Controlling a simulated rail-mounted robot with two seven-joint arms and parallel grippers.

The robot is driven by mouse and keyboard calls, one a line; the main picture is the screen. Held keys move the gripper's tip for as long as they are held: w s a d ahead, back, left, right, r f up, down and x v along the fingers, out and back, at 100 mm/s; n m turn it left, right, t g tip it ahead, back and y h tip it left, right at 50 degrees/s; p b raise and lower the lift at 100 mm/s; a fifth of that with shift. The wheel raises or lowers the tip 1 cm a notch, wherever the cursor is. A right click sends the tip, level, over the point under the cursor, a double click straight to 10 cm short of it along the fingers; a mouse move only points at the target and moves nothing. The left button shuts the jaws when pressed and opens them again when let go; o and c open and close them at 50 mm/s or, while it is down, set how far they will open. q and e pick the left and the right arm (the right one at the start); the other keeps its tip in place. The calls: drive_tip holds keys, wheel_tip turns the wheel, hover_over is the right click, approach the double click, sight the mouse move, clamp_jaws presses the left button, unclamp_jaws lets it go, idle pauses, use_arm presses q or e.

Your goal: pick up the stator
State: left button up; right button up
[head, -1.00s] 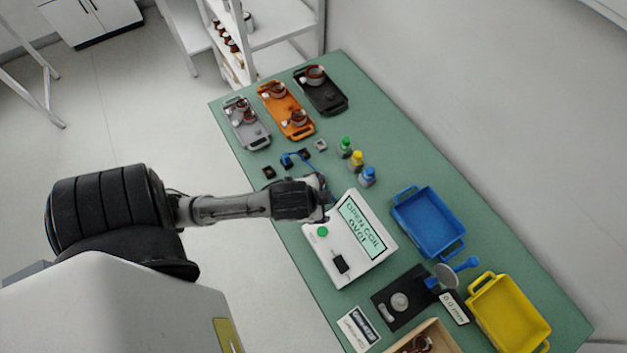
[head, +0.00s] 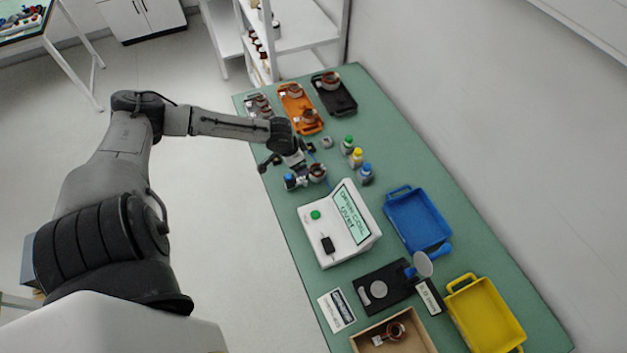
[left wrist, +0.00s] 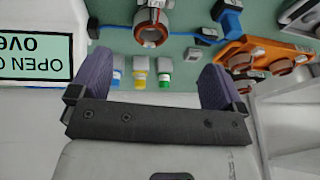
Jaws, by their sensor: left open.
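A copper-wound stator (head: 318,171) with a reddish-brown ring sits on the green table, just beyond the test instrument. It also shows at the top middle of the left wrist view (left wrist: 152,30), with a white label on it. My left gripper (head: 287,168) is close beside it, on its left in the head view. In the left wrist view the two purple-grey fingers (left wrist: 157,68) are spread wide, with nothing between them, and the stator lies ahead of the gap. My right gripper is not in view.
The white test instrument (head: 324,242) reads "OPEN COIL". Capped bottles (head: 356,158) stand right of the stator. Orange (head: 294,93), grey and black trays with wound parts lie behind. Blue (head: 417,218) and yellow (head: 484,312) bins and a wooden box (head: 362,344) are nearer.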

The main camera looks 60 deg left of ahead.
use_arm(q)
drive_tip(key=w, duration=0.1)
drive_tip(key=n+t+b, duration=0.1)
approach(318, 171)
drive_tip(key=f, duration=0.2)
drive_tip(key=shift+w+a+f+h, duration=0.25)
drive_tip(key=shift+w+f+h, duration=0.05)
drive_tip(key=shift+f, duration=0.05)
drive_tip(key=shift+w+f, duration=0.25)
drive_tip(key=shift+f, duration=0.25)
drive_tip(key=b+x, duration=0.1)
drive_tip(key=x, duration=0.3)
drive_tip(key=shift+w+d+r, duration=0.1)
drive_tip(key=shift+w, duration=0.1)
drive_tip(key=shift+w+f, duration=0.2)
drive_tip(key=shift+f, duration=0.3)
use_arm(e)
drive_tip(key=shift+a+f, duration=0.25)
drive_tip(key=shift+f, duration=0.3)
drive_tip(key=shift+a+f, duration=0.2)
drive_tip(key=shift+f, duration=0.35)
use_arm(q)
drive_tip(key=shift+r, duration=0.1)
drive_tip(key=c, duration=1.3)
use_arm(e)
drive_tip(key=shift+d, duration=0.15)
